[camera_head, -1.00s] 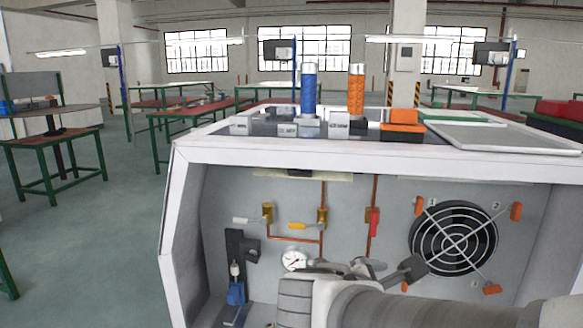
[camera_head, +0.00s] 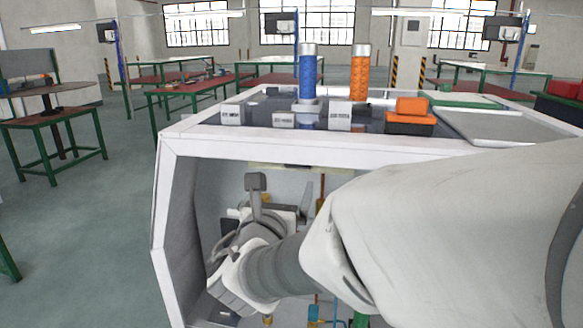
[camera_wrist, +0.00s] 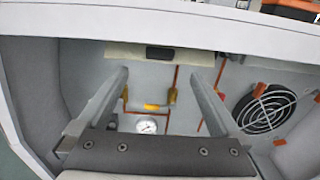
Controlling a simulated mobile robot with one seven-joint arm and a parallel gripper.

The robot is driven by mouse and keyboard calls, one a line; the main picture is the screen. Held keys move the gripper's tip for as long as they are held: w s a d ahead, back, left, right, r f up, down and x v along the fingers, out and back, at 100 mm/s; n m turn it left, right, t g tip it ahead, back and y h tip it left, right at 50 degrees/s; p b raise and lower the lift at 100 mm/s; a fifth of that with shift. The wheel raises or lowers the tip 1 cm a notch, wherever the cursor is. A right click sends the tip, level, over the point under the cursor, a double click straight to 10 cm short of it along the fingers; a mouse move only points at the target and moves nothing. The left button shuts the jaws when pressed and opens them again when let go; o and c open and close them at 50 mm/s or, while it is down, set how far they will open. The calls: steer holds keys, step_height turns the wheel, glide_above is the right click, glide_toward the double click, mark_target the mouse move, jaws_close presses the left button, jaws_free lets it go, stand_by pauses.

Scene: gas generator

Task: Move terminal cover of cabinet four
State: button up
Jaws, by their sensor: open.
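The white cabinet (camera_head: 300,142) stands in front of me with its near side open. I cannot tell from any label whether it is cabinet four, and I cannot single out a terminal cover. A cream strip (camera_wrist: 135,50) with a dark block (camera_wrist: 160,52) runs along the top of the inner back wall. The strip also shows just under the top edge in the head view (camera_head: 295,167). My gripper (camera_wrist: 158,82) is open and empty, with its two fingers apart and pointing at the back wall. In the head view my gripper (camera_head: 280,196) is at the cabinet opening, and my arm hides much of the interior.
Inside are copper pipes, yellow valve handles (camera_wrist: 152,107), a pressure gauge (camera_wrist: 147,125) and a round fan (camera_wrist: 267,108) with orange clips. A blue cylinder (camera_head: 307,75), an orange cylinder (camera_head: 360,73) and an orange box (camera_head: 410,118) stand on top. Open floor lies left.

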steer(key=w+d+b, duration=0.1)
steer(key=w+d, duration=0.1)
steer(key=w, duration=0.9)
steer(key=shift+w+d+b, duration=0.2)
steer(key=shift+w+b, duration=0.2)
jaws_close()
